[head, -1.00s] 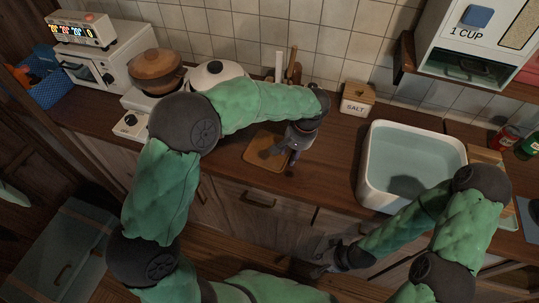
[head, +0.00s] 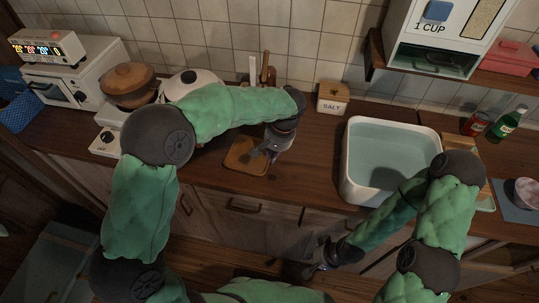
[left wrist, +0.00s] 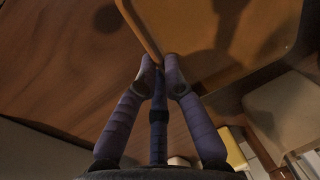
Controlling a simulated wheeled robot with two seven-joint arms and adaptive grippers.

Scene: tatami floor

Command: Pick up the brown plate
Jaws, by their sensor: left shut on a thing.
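The brown plate (head: 246,158) is a flat square on the wooden counter, left of the sink, partly under my left arm. My left gripper (head: 270,152) is at its right side, pointing down. In the left wrist view, the plate (left wrist: 255,40) fills the upper right, and its rim runs between the two purple fingertips (left wrist: 159,66). The left gripper is shut on that rim. I cannot tell whether the plate is clear of the counter. My right gripper (head: 314,266) hangs low in front of the cabinets, away from the plate. Its fingers are too dark to read.
A white sink (head: 392,160) filled with water is to the right. The salt box (head: 333,98) stands behind, by the wall. A brown pot (head: 128,85) and a white pot (head: 190,82) stand at the left. The counter between plate and sink is clear.

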